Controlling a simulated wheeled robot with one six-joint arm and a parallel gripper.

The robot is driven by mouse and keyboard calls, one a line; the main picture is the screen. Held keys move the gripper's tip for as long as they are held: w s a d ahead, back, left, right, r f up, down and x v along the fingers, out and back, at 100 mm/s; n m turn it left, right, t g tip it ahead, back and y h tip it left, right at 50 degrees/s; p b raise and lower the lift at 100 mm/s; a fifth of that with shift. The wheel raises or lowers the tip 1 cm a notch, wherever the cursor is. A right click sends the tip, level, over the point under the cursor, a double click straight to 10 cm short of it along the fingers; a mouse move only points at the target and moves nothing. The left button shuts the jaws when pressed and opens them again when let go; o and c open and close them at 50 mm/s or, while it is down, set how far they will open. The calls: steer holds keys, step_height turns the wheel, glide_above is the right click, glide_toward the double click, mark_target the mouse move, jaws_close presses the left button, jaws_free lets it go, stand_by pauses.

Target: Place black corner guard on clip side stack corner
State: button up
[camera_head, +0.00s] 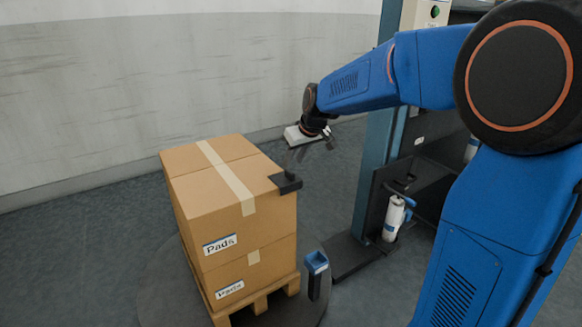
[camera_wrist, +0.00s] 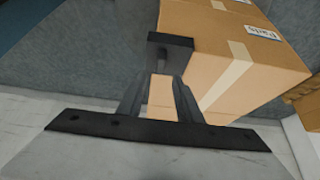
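The black corner guard (camera_head: 287,184) is at the right-hand top corner of the upper carton (camera_head: 215,200). In the wrist view the guard (camera_wrist: 171,46) lies just beyond my fingertips, against the carton (camera_wrist: 250,50) corner. My gripper (camera_head: 293,165) comes down from the upper right, with its tips close to the guard. In the wrist view my two fingers (camera_wrist: 163,77) stand apart, with cardboard showing between them. I cannot tell whether the tips still grip the guard or are clear of it. The contact faces under the guard are hidden.
The cartons stand on a wooden pallet (camera_head: 262,300) on a round platform (camera_head: 160,290). A blue-topped post (camera_head: 316,275) stands near the pallet's right corner. A column (camera_head: 374,165) and a white roll (camera_head: 394,218) are at right. Open floor lies left of the stack.

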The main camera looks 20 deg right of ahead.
steer(key=a+v, duration=0.1)
steer(key=v, duration=0.5)
steer(key=s+d+m, duration=0.1)
steer(key=s+d, duration=0.1)
steer(key=s, duration=0.7)
steer(key=s+d+m, duration=0.1)
steer(key=s+d, duration=0.1)
steer(key=s, duration=0.8)
steer(key=s+d+f+h, duration=0.1)
steer(key=s+f, duration=0.3)
steer(key=s, duration=0.5)
steer(key=s+d+f+m+g, duration=0.1)
steer(key=s+f, duration=0.4)
steer(key=s, duration=0.4)
steer(key=shift+s+m+h, duration=0.3)
steer(key=shift+s+h, duration=0.05)
steer(key=shift+h, duration=0.05)
